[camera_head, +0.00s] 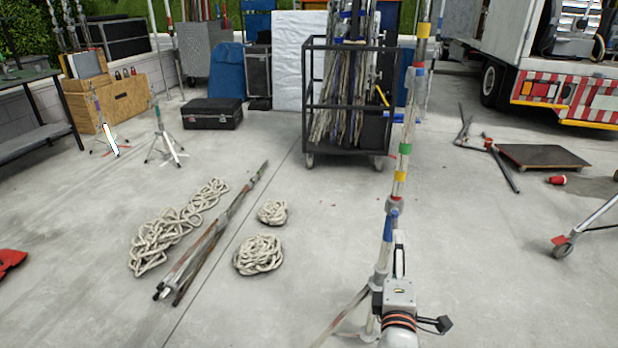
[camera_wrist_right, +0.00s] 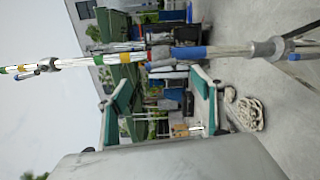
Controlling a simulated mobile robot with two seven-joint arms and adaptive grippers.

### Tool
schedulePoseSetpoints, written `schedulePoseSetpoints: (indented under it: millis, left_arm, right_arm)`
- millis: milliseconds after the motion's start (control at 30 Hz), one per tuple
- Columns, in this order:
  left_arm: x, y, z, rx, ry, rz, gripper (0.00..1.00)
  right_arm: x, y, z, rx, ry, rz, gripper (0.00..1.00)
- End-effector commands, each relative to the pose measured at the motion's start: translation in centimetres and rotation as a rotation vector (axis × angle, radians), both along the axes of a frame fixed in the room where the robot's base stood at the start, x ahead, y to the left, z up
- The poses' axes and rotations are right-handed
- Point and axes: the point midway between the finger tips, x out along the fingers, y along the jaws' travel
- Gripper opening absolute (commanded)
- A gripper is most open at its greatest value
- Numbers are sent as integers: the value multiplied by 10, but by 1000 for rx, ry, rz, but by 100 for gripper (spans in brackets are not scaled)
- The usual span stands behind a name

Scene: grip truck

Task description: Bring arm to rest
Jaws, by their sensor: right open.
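My right arm comes in at the bottom of the head view, and its gripper (camera_head: 398,258) points away from me, just right of a tall stand pole (camera_head: 405,150) with coloured tape bands. In the right wrist view, which is turned on its side, the gripper (camera_wrist_right: 160,98) shows two spread fingers with green pads and nothing held between them. The pole (camera_wrist_right: 215,52) crosses that view above the fingers, outside the gap. I cannot tell how close the gripper is to the pole. My left arm and gripper are out of view.
Rope coils (camera_head: 259,254) and long poles (camera_head: 215,235) lie on the floor at left centre. A black cart (camera_head: 309,100) with upright poles stands behind. A wheeled board (camera_head: 542,157) and a truck (camera_head: 575,95) are at the right. Open concrete floor lies between.

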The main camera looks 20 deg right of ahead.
Motion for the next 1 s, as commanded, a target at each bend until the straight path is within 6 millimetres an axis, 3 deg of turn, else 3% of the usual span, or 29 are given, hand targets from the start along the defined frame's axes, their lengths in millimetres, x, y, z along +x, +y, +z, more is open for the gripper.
schedulePoseSetpoints:
  millis: [133, 267, 367, 500, 700, 833, 1000]
  left_arm:
    - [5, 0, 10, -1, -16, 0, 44]
    - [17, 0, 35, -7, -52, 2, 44]
    - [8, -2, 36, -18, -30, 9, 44]
    - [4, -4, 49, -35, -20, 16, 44]
    - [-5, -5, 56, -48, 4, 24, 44]
    - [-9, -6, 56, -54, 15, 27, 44]
    - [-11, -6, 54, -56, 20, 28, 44]
  right_arm:
    - [-3, 5, -6, 44, 7, 26, 67]
    - [-18, 29, -33, 234, 39, 119, 67]
    - [-47, 61, -69, 486, 85, 205, 67]
    - [-109, 108, -116, 888, 160, 262, 67]
    - [-198, 154, -151, 1354, 226, 206, 67]
    - [-229, 166, -160, 1512, 238, 156, 67]
    - [-238, 170, -162, 1558, 239, 139, 67]
